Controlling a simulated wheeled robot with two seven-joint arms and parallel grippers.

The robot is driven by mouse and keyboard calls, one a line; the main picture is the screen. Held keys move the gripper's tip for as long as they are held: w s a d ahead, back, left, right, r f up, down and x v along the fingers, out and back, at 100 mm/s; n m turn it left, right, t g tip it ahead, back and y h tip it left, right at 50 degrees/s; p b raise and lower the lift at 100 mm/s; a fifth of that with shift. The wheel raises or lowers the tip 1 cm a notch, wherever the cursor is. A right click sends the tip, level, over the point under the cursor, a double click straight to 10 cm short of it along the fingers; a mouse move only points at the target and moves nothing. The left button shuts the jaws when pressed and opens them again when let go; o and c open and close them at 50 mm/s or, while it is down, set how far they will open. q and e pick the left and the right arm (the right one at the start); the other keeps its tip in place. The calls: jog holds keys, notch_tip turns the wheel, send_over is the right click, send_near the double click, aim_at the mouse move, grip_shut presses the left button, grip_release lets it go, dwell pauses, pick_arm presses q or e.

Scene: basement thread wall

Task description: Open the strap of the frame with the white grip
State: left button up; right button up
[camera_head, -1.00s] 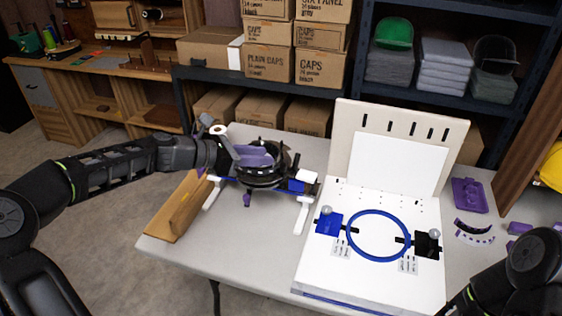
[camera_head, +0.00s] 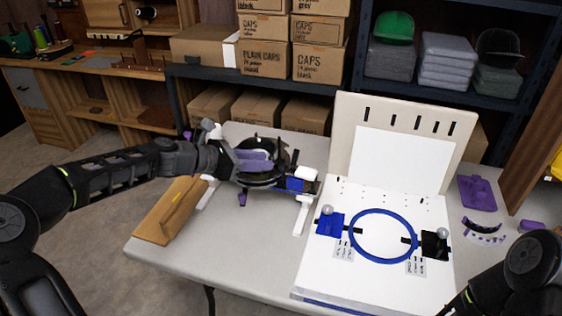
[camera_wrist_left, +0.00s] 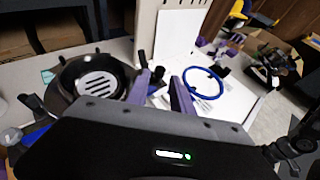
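The black round frame (camera_head: 268,178) sits on a stand with white legs, left of the white board on the table. A white grip (camera_head: 307,174) shows at its right side, above a blue part. My left gripper (camera_head: 262,161) is over the frame and covers part of it. In the left wrist view its two purple fingers (camera_wrist_left: 166,88) are apart, with no held thing visible between them. The black frame (camera_wrist_left: 97,82) shows left of the fingers there. I cannot make out the strap or whether it is closed. My right gripper is out of view.
A white board (camera_head: 330,272) with a blue hoop (camera_head: 353,230) stands to the right. A wooden piece (camera_head: 165,213) lies at the table's left edge. Purple parts (camera_head: 477,192) lie at the right. Boxes (camera_head: 263,58) fill the shelf behind. The front middle of the table is clear.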

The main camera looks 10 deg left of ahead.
aim_at(279, 161)
pick_arm(q)
jog(key=x, duration=0.6)
jog(key=shift+w+d+f, duration=0.15)
jog(key=shift+w+d, duration=0.1)
jog(key=shift+c, duration=0.5)
grip_shut()
dwell(0.7)
